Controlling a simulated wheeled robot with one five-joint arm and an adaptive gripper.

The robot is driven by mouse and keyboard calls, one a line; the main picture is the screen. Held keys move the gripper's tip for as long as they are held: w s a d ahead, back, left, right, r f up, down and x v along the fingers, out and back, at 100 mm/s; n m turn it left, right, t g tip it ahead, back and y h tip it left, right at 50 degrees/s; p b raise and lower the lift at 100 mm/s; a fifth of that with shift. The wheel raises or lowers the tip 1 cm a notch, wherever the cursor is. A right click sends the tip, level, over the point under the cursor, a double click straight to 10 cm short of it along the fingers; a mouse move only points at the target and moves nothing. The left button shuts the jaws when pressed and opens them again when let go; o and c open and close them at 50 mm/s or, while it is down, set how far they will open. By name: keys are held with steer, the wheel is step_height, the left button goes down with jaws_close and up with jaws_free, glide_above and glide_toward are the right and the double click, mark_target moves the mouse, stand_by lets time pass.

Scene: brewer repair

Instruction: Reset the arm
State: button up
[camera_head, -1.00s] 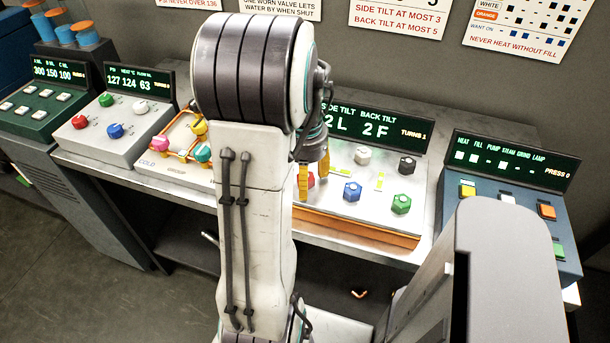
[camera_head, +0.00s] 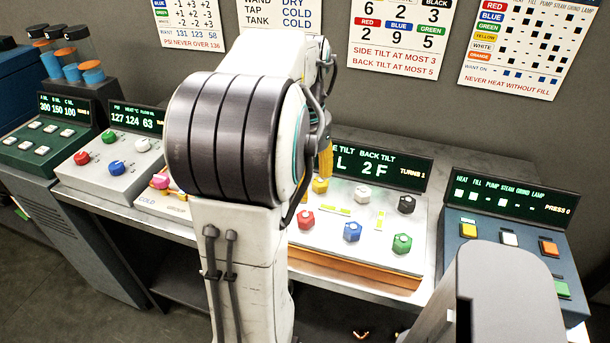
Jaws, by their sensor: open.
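My gripper (camera_head: 325,160) shows only in part, as yellow fingers pointing down behind my arm's large elbow joint. It is raised in front of the tilt display, above the yellow knob (camera_head: 320,185) of the tilt panel (camera_head: 375,225), apart from the knobs. I see nothing held in the visible part of the fingers. My arm stands up through the middle of the view and hides much of the panel to its left.
The pressure panel (camera_head: 100,180) and green panel (camera_head: 35,150) stand at left. The blue switch panel (camera_head: 480,235) stands at right. The tilt display (camera_head: 380,165) reads 2F for back tilt. Charts (camera_head: 400,35) hang on the wall. The aisle floor at left is clear.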

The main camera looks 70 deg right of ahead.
steer(key=shift+r, duration=0.25)
stand_by(0.7)
steer(key=f+n, duration=0.2)
steer(key=f, duration=0.1)
steer(key=a+f+n, duration=0.1)
steer(key=f+n, duration=0.1)
steer(key=shift+h, duration=0.3)
steer(key=w+a+n+t, duration=0.1)
steer(key=w+a+n, duration=0.3)
steer(key=a, duration=0.6)
steer(key=w+a+n+t, duration=0.1)
steer(key=w+a+n, duration=0.3)
steer(key=a+n, duration=0.3)
steer(key=w+a+n+t, duration=0.1)
steer(key=w+a+n, duration=0.3)
steer(key=a, duration=1)
steer(key=shift+w+r+n+t, duration=0.3)
steer(key=shift+w+r+n, duration=0.1)
steer(key=shift+n, duration=0.7)
